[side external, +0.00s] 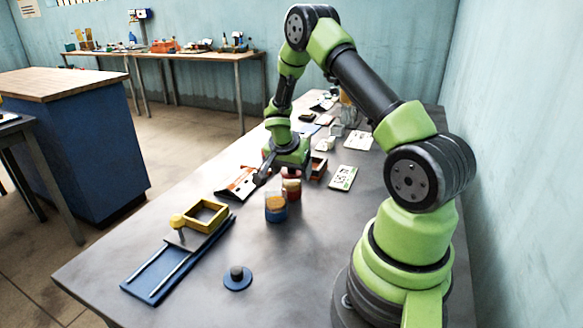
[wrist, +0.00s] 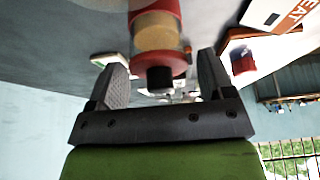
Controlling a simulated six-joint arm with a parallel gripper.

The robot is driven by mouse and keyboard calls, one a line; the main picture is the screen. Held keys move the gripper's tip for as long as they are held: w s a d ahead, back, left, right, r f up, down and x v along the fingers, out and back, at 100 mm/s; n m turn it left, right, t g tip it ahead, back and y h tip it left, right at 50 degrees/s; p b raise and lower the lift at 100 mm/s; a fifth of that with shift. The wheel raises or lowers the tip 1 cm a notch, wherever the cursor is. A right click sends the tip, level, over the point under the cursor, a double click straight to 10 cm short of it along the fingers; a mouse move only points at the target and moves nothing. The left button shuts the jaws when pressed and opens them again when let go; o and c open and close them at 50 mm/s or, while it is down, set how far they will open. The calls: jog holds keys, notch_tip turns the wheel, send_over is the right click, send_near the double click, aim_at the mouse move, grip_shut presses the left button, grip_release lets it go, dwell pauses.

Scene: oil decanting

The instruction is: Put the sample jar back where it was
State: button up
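A jar with a red base and a red top part (side external: 291,188) stands upright on the grey table below my gripper (side external: 274,172). In the wrist view a red container with an amber band (wrist: 155,35) and a dark knob shows between and beyond the fingers. My gripper (wrist: 160,62) is open, with a visible gap on each side of the container. A second jar, clear with amber contents and a blue base (side external: 276,208), stands just in front of the red one. The frames do not make plain which is the sample jar.
A blue disc with a black knob (side external: 238,278) lies at the front. A blue rail (side external: 158,278) with a yellow frame (side external: 205,214) lies at the left. An orange-and-white card (side external: 240,183), a white card (side external: 343,177) and small items lie farther back.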

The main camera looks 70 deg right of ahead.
jog(key=shift+o, duration=0.7)
jog(key=shift+r, duration=0.1)
jog(key=s+a+r+n+t+y, duration=0.1)
jog(key=a+r+n, duration=0.1)
jog(key=a+r, duration=0.55)
jog(key=a+r+n+t, duration=0.1)
jog(key=a+r, duration=0.3)
jog(key=r, duration=0.6)
jog(key=s+a+r+n+t+y, duration=0.2)
jog(key=s+a+r+n, duration=0.2)
jog(key=s+a+n, duration=0.1)
jog(key=s+a+r+n+t+y, duration=0.3)
jog(key=s+a+n, duration=0.2)
jog(key=a, duration=0.5)
jog(key=shift+s+a+r, duration=0.15)
jog(key=shift+s+r, duration=0.2)
jog(key=shift+s, duration=0.5)
